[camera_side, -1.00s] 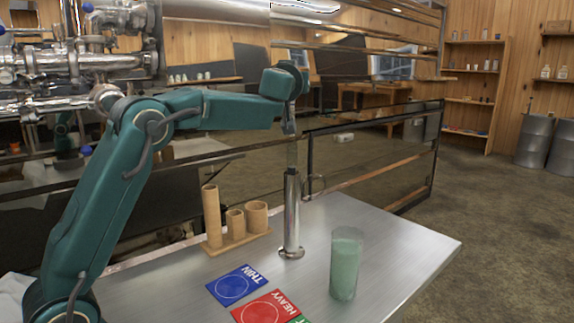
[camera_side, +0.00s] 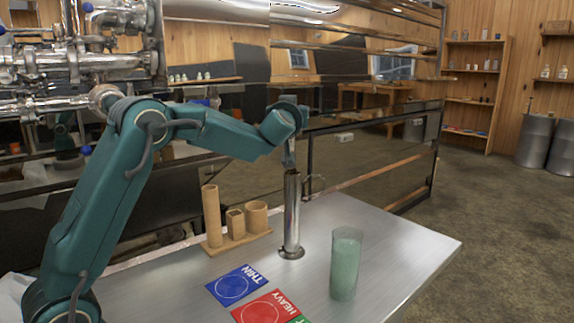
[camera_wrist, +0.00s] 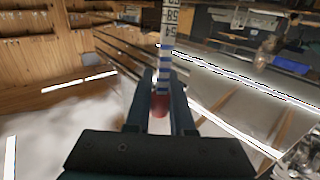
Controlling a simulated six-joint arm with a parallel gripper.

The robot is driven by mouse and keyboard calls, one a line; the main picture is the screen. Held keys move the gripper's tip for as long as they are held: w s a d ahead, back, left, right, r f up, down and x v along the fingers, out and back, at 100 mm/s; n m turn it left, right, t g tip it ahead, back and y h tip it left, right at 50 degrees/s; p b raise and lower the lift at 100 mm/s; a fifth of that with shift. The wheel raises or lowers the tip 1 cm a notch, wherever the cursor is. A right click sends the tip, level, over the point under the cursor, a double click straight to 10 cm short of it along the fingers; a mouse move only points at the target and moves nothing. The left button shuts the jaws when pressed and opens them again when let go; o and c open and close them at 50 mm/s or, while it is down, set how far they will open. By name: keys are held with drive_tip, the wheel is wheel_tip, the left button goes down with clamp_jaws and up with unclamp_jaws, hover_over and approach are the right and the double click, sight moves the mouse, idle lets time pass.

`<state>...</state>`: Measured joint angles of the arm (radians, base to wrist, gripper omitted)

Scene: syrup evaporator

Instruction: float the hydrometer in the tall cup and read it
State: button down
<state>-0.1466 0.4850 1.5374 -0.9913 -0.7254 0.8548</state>
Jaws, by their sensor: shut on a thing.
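The tall cup (camera_side: 291,215) is a slim polished metal cylinder with a round foot and a side handle, upright on the steel table. My gripper (camera_side: 289,162) is pointed down just above its mouth. In the wrist view my gripper (camera_wrist: 160,112) is shut on the hydrometer (camera_wrist: 168,35), whose white stem carries a printed number scale, blue bands and a red part between the fingers. In the side view the hydrometer's lower part is hidden inside the cup. I cannot see the liquid level in the cup.
A glass of pale green liquid (camera_side: 345,265) stands to the cup's right. A wooden holder with several tubes (camera_side: 237,238) is at left. A blue THIN card (camera_side: 235,287) and a red HEAVY card (camera_side: 268,308) lie in front, with a green card edge (camera_side: 300,319). The table's right side (camera_side: 405,245) is clear.

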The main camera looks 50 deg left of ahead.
sight(292, 140)
drive_tip(key=shift+f, duration=3.2)
drive_tip(key=c, duration=0.7)
unclamp_jaws()
drive_tip(key=o, duration=0.7)
drive_tip(key=shift+v, duration=3.8)
